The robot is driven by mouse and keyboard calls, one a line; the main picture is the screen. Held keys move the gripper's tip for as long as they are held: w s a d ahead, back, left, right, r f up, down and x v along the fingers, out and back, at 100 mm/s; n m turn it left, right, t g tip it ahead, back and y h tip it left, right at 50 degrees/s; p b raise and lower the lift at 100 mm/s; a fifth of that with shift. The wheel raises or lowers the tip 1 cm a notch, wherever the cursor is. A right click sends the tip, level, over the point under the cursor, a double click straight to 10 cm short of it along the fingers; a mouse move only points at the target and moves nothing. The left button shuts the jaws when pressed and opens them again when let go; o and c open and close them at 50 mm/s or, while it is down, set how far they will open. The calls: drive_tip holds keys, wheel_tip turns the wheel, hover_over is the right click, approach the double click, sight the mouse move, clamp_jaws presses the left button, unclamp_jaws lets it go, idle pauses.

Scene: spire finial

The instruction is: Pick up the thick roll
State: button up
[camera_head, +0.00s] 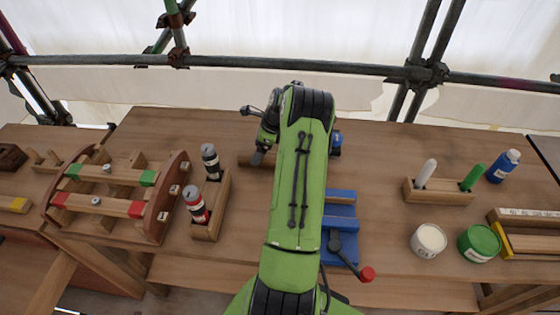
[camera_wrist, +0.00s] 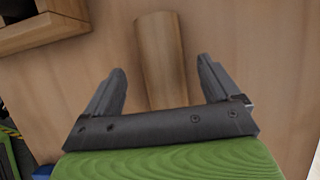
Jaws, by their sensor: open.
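A long brown wooden piece with a rounded top (camera_wrist: 160,50), the likeliest thick roll, lies on the bench in the wrist view. Its near end reaches between the fingers of my gripper (camera_wrist: 161,66). My gripper is open, with a finger on each side of the piece and a gap to both. I cannot tell how high the fingers are above it. In the head view a brown wooden piece (camera_head: 247,159) shows just left of my arm, which hides the rest of it.
A wooden rack (camera_head: 222,203) with a grey and a red-labelled bottle stands left of my arm. A blue vise (camera_head: 342,225) is close on the right. Farther right are a wooden holder (camera_head: 440,194) and white and green tins (camera_head: 429,240).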

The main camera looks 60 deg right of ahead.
drive_tip(key=x, duration=0.4)
drive_tip(key=shift+w+d+f+b, duration=0.1)
drive_tip(key=shift+w+f+b, duration=0.1)
drive_tip(key=shift+b, duration=0.15)
drive_tip(key=shift+s+r, duration=0.1)
drive_tip(key=shift+c, duration=0.3)
drive_tip(key=c, duration=1.4)
wheel_tip(320, 180, up, 18)
drive_tip(key=p, duration=0.3)
drive_tip(key=shift+p, duration=0.3)
